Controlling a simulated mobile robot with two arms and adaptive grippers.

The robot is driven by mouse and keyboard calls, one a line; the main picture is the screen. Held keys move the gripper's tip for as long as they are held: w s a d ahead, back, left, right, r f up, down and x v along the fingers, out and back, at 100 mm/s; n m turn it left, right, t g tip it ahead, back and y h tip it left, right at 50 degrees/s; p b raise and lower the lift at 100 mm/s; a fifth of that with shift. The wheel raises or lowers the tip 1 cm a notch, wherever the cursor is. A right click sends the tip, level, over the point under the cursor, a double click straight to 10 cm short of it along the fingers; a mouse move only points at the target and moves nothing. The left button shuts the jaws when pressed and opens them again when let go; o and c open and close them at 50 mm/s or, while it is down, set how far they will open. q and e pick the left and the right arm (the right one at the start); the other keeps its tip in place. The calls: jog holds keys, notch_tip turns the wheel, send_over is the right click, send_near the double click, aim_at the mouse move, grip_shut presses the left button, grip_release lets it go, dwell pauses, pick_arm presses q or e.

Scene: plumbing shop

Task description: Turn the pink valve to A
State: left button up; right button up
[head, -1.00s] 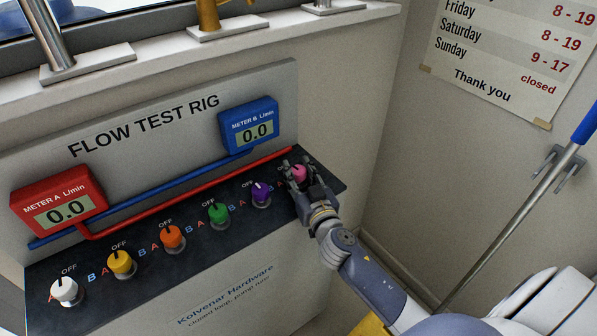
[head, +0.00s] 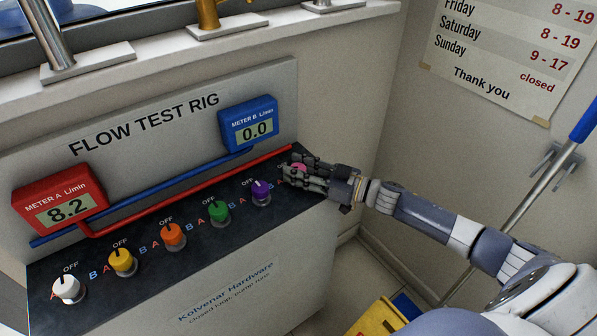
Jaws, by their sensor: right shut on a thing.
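The pink valve (head: 299,168) is the rightmost knob on the dark top of the flow test rig. My right gripper (head: 291,172) comes in from the right with its fingers around the pink knob, shut on it and hiding most of it and its labels. The red meter A (head: 62,206) reads 8.2. The blue meter B (head: 250,128) reads 0.0. My left gripper is not in view.
A row of other knobs runs left along the rig: purple (head: 261,188), green (head: 218,208), orange (head: 172,234), yellow (head: 122,260) and white (head: 68,287). The purple knob is close to my right gripper. A yellow object (head: 378,318) is on the floor below my arm.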

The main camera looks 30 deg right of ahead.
jog(key=shift+n+g+y, duration=0.4)
jog(key=shift+y, duration=0.1)
jog(key=o, duration=1.1)
jog(key=v, duration=1.2)
